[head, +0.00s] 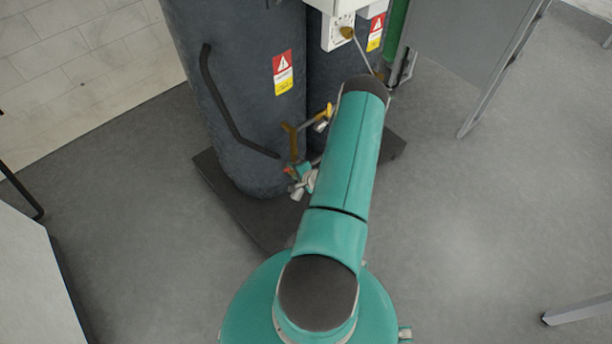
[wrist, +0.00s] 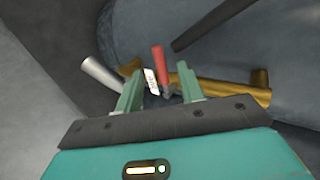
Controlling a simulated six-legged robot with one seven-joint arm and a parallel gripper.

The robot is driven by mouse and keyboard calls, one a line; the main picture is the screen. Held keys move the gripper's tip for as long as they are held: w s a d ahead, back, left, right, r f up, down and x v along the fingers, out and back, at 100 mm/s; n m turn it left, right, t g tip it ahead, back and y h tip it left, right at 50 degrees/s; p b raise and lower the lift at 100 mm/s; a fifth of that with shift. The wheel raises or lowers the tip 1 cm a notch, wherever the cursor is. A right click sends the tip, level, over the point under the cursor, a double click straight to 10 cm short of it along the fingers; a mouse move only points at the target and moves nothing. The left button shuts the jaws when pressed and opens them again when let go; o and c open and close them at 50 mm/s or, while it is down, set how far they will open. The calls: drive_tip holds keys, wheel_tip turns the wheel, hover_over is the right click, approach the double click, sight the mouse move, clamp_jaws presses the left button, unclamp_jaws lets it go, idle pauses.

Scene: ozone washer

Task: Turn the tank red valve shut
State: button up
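The red valve handle (wrist: 159,62) shows in the wrist view as a short red lever, tilted slightly, with a white tag (wrist: 151,82) beside it. It sits on brass piping (wrist: 228,90) low on the dark tank (head: 235,95). My gripper (wrist: 158,76) is open, its two green fingers apart on either side of the lever's lower part in the picture. I cannot tell whether either finger touches it or how deep it lies between them. In the head view my arm covers most of the gripper, and only a small reddish spot shows by the brass pipe (head: 292,141).
A silver pipe end (wrist: 101,76) lies left of the fingers in the wrist view. A dark curved bar (head: 225,110) runs down the tank's front. A grey cabinet panel (head: 470,45) stands at upper right.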

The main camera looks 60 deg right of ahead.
drive_tip(key=v, duration=1)
drive_tip(key=shift+s, duration=0.2)
drive_tip(key=shift+a+r, duration=0.1)
drive_tip(key=shift+r, duration=0.05)
drive_tip(key=w+a+r+n+y, duration=0.4)
drive_tip(key=w+a+r, duration=0.25)
drive_tip(key=r, duration=0.35)
drive_tip(key=w+a+r+n+y, duration=0.4)
drive_tip(key=w+a+r, duration=0.3)
drive_tip(key=r, duration=0.4)
drive_tip(key=w+a+r+n+g+y, duration=0.1)
drive_tip(key=a+r+n+g+y, duration=0.35)
drive_tip(key=a+r, duration=0.9)
drive_tip(key=s+a+r+n+h, duration=0.8)
drive_tip(key=s+a+r, duration=0.4)
drive_tip(key=r, duration=0.3)
drive_tip(key=shift+s+r+n+g+h, duration=0.25)
drive_tip(key=shift+s+n+g+h, duration=0.1)
drive_tip(key=shift+s+h, duration=0.3)
